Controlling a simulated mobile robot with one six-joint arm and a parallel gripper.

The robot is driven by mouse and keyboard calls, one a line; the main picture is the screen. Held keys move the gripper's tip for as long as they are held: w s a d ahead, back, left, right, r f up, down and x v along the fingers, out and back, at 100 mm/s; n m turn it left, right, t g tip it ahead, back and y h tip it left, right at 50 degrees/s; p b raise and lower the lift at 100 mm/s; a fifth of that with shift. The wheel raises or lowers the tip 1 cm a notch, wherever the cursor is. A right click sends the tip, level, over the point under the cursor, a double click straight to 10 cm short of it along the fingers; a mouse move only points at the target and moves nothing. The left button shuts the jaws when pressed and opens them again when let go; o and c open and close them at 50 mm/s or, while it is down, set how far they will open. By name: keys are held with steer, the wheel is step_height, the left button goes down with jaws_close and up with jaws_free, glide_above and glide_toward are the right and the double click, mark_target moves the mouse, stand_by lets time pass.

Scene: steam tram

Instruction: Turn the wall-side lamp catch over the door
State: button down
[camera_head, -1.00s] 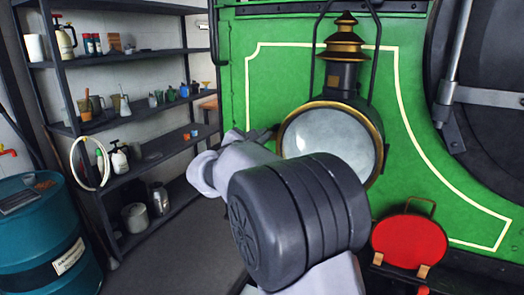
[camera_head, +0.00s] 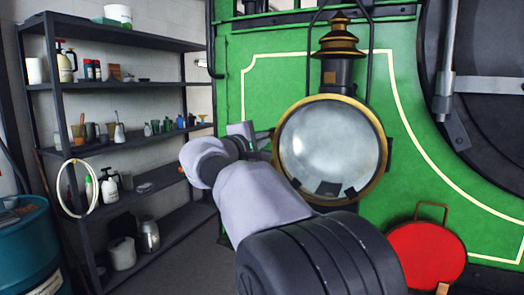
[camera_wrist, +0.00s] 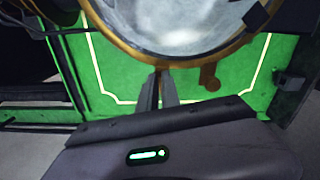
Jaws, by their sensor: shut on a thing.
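The round lamp (camera_head: 331,150), with a glass door and a brass rim, is mounted on the green tram front. My gripper (camera_head: 264,140) reaches the left edge of the rim in the head view. In the wrist view, my gripper's fingers (camera_wrist: 161,90) are close together and meet the rim of the lamp (camera_wrist: 180,30) at their tips. They are shut on a small part at the rim, taken to be the wall-side catch, which they mostly hide. A brass tab (camera_wrist: 209,76) hangs from the rim just right of the fingers in the wrist view, apart from them.
A dark shelf unit (camera_head: 125,85) with bottles and cans stands along the left wall. A teal drum (camera_head: 28,250) is at the lower left. A red disc (camera_head: 425,255) is on the tram front, right of my arm. Floor shows between shelves and tram.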

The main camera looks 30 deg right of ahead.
steer(key=shift+f+m+b, duration=0.3)
steer(key=shift+m+b, duration=0.75)
steer(key=shift+m, duration=0.05)
steer(key=c, duration=1.6)
jaws_free()
steer(key=shift+r, duration=0.1)
steer(key=shift+o, duration=0.2)
steer(key=p+v, duration=0.2)
steer(key=v, duration=1.5)
steer(key=shift+s, duration=0.2)
steer(key=shift+a, duration=0.1)
